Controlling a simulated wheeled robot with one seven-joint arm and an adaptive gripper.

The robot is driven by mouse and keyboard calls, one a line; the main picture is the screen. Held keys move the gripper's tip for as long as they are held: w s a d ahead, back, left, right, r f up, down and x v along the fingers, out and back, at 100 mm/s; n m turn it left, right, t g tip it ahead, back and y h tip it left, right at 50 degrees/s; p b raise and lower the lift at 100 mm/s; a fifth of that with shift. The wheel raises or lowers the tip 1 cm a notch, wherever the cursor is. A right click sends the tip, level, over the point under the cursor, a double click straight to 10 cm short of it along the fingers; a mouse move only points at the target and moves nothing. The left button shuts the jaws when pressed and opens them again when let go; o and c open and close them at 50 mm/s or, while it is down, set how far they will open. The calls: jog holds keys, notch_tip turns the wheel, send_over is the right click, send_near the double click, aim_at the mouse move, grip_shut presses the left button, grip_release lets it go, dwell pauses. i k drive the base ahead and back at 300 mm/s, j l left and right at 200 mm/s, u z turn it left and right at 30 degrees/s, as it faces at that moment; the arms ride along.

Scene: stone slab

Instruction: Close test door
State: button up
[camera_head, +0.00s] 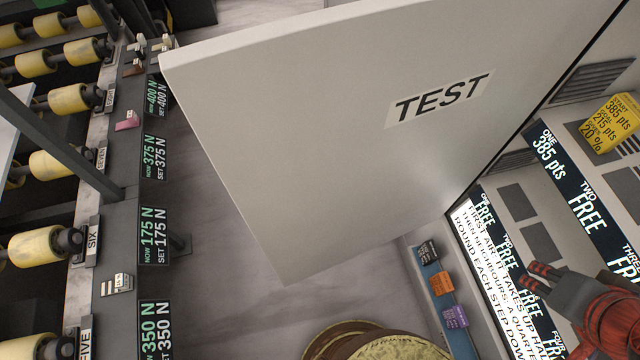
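The test door (330,130) is a large pale panel with a TEST label (438,99). It stands open, swung out from the cabinet at right, with its free edge toward the left of the view. Its right side meets the cabinet along a dark line. My gripper (538,277), dark with reddish fingertips, is at the lower right, in front of the cabinet's display panels. It appears apart from the door and holds nothing that I can see. The gap between its fingers is too small to judge.
Yellow rollers (68,100) on a dark frame line the left, with sign plates (154,235) along its edge. A round yellowish drum top (375,345) is at bottom centre. Grey floor (220,290) is clear between rollers and door.

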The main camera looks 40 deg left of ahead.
aim_at(337, 133)
jog(key=u, duration=2.35)
jog(key=j+u, duration=0.1)
jog(key=u, duration=0.3)
jog(key=i+j+u, duration=0.1)
jog(key=u, duration=0.25)
jog(key=i+u, duration=0.15)
jog(key=u, duration=0.25)
jog(key=i+j+u, duration=0.1)
jog(key=u, duration=0.3)
jog(key=i+l+z, duration=0.2)
jog(key=i+z, duration=0.15)
jog(key=z, duration=0.15)
jog(key=i+l+z, duration=0.1)
jog(key=i+z, duration=0.65)
jog(key=z, duration=0.2)
jog(key=i+j+z, duration=0.25)
jog(key=z, duration=0.2)
jog(key=i+l+z, duration=0.1)
jog(key=i+z, duration=0.65)
jog(key=z, duration=0.2)
jog(key=i+j+z, duration=0.25)
jog(key=z, duration=0.25)
jog(key=i+z, duration=0.1)
jog(key=z, duration=2.65)
jog(key=j+z, duration=0.5)
jog(key=k+j+z, duration=0.1)
jog(key=j+z, duration=0.35)
jog(key=j, duration=0.15)
